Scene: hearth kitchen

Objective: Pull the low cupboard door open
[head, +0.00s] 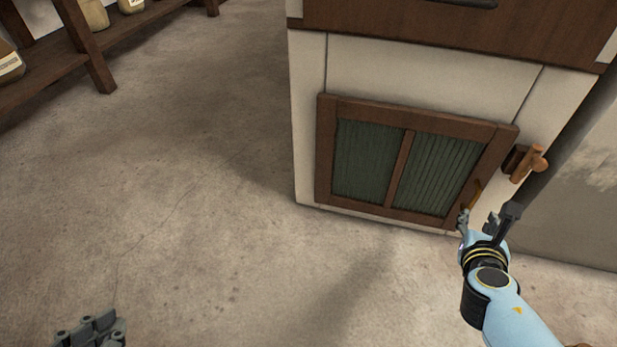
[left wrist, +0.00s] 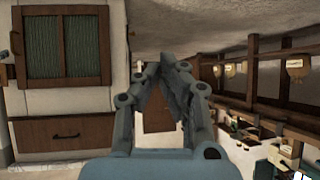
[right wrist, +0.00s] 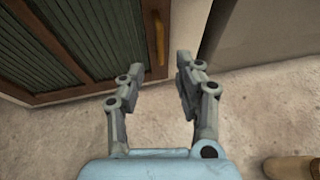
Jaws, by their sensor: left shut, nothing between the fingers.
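The low cupboard door (head: 403,160) has a brown wooden frame with two green ribbed panels and looks shut in the head view. Its small yellow-brown handle (head: 475,192) is at the lower right of the frame; it also shows in the right wrist view (right wrist: 159,38). My right gripper (head: 487,215) is open and empty, just below and in front of the handle, apart from it. In the right wrist view its fingers (right wrist: 161,75) are spread, with the handle beyond them. My left gripper (head: 92,328) is low at the left, far from the door; its fingers (left wrist: 162,82) are shut and empty.
A wooden latch-like peg (head: 528,163) sticks out at the cupboard's right edge. A dark wooden drawer (head: 440,28) is above the door. A wooden shelf (head: 95,50) with jars stands at the upper left. The concrete floor (head: 200,200) before the cupboard is clear.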

